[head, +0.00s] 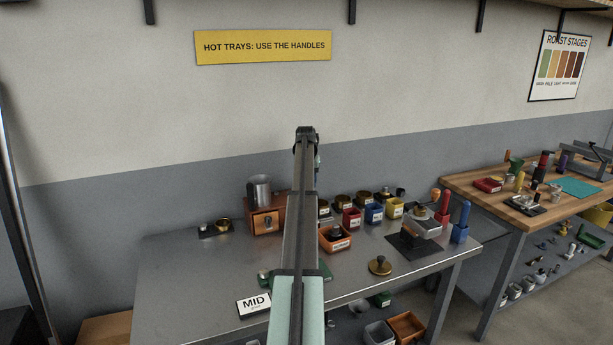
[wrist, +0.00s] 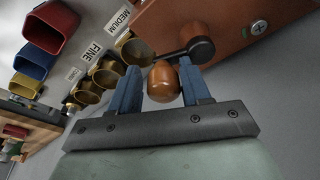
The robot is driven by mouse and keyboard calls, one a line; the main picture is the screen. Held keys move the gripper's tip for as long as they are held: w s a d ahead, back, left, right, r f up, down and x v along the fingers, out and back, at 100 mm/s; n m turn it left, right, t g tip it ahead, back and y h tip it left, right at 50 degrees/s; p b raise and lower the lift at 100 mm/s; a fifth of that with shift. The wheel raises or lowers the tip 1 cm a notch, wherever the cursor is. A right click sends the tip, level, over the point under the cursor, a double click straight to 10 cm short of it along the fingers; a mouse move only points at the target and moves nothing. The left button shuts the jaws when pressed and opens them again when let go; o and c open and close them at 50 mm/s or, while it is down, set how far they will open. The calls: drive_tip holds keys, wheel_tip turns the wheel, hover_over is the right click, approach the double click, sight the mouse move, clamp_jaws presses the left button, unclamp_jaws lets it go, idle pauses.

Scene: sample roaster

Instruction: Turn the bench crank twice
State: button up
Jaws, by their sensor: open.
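The bench crank shows in the wrist view as a round wooden knob (wrist: 163,82) on a short black crank arm (wrist: 178,53), which runs to a black hub (wrist: 201,49) on an orange-brown wooden box. My gripper (wrist: 159,68) is open, with one blue finger on each side of the knob. I cannot tell whether either finger touches it. In the head view the wooden grinder box (head: 265,222) with a metal cup (head: 259,190) stands at the back of the steel bench. My arm hides the crank and my gripper there.
Small brass cups (wrist: 90,92) with grind labels and red, blue and yellow bins (head: 396,208) stand near the box. An orange bin (head: 335,238), a black mat (head: 413,247) and a brass tamper (head: 380,265) are to the right.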

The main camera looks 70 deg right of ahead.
drive_tip(key=shift+w+r, duration=0.15)
drive_tip(key=shift+w, duration=0.25)
drive_tip(key=shift+c, duration=0.2)
drive_tip(key=shift+o, duration=0.8)
drive_tip(key=shift+r, duration=0.65)
drive_tip(key=shift+d+v, duration=0.2)
drive_tip(key=shift+v, duration=0.85)
drive_tip(key=shift+d+v, duration=0.25)
drive_tip(key=shift+v, duration=0.8)
drive_tip(key=shift+d+v, duration=0.2)
drive_tip(key=shift+v, duration=0.85)
drive_tip(key=shift+r, duration=0.1)
